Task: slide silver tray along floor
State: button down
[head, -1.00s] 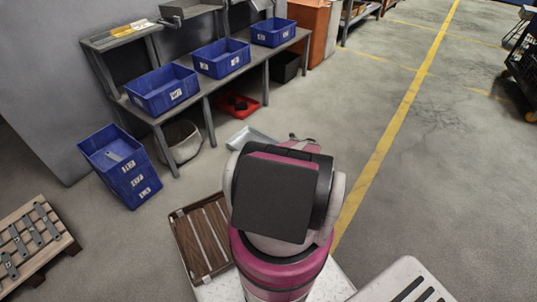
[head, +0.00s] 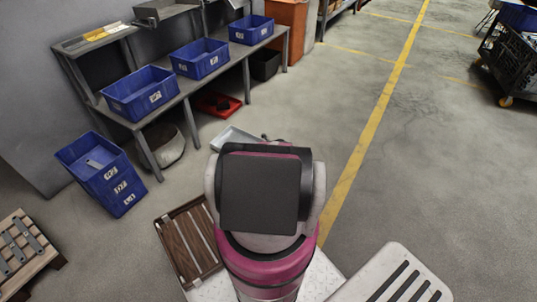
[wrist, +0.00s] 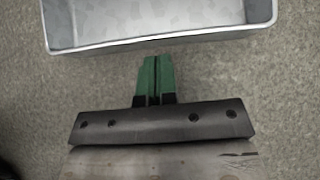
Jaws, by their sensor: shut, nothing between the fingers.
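The silver tray (head: 232,137) lies on the floor just beyond my body in the head view, and my arm partly covers it. In the wrist view the tray (wrist: 160,42) fills the top of the picture, with its near rim running across. My gripper (wrist: 157,62) shows there as two green fingers pressed together and empty. The fingertips point at the middle of the tray's near wall and are very close to it; I cannot tell whether they touch. In the head view the gripper is hidden behind my arm.
A workbench (head: 190,88) with blue bins (head: 140,92) stands at the left. A red tray (head: 217,105) and a black bin (head: 264,64) sit under it. Stacked blue crates (head: 103,172) and a pallet (head: 28,255) are left.

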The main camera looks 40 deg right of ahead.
jog(key=shift+w+a, duration=0.3)
jog(key=shift+w, duration=0.4)
